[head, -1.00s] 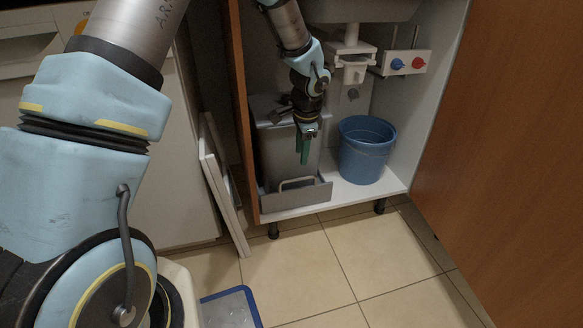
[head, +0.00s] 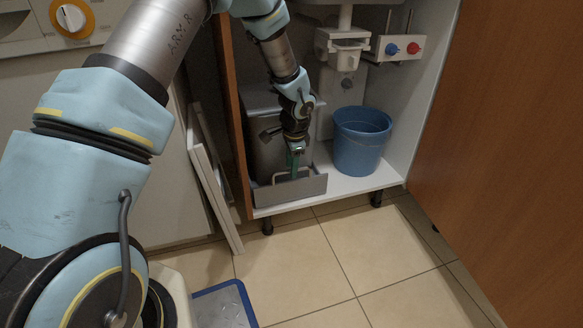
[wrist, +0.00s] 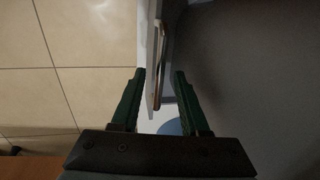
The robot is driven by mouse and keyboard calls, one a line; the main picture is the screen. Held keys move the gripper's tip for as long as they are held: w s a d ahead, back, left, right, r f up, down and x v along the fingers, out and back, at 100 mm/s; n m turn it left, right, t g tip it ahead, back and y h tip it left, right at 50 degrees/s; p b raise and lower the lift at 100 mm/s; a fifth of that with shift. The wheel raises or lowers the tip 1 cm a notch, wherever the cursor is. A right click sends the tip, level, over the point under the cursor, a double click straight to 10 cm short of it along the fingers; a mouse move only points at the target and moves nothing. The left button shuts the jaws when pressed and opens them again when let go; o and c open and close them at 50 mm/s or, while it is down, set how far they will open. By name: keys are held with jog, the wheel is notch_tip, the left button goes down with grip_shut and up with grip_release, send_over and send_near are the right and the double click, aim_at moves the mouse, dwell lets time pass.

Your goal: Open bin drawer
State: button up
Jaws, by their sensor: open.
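A tall grey bin (head: 263,150) stands behind the front. My gripper (head: 295,172) points down at the handle, its green fingers partly overlapping it. In the wrist view my gripper (wrist: 158,92) is open, with a finger on each side of the thin handle (wrist: 158,75). The handle appears apart from both fingers. The drawer appears pushed in.
A blue bucket (head: 360,140) stands right of the drawer on the white cabinet floor. An orange-brown door (head: 510,130) stands open at the right. A white panel (head: 213,180) leans at the left.

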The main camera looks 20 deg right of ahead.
grip_shut()
dwell(0.3)
dwell(1.1)
